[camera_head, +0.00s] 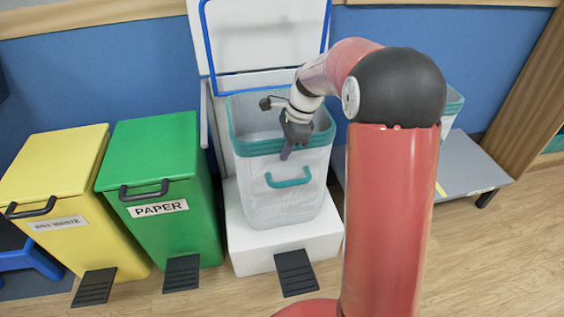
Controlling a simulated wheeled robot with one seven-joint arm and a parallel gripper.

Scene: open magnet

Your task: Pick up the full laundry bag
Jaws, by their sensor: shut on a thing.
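The laundry bag (283,205) is a pale, see-through bag with a teal rim and a teal front handle (288,178). It stands upright on a white pedal-bin base (240,245) in the middle of the view. My gripper (287,153) points down at the front rim of the bag, above the handle. It is shut on the rim, though the exact contact is small and partly hidden by the gripper. The right rear of the bag's rim is partly covered by my arm. What lies inside the bag cannot be made out.
A white lid (262,45) with a blue frame stands open behind the bag. A green PAPER bin (165,170) and a yellow bin (60,175) stand to the left. Behind my arm, another teal-rimmed container (453,104) stands by a low grey bench (468,165).

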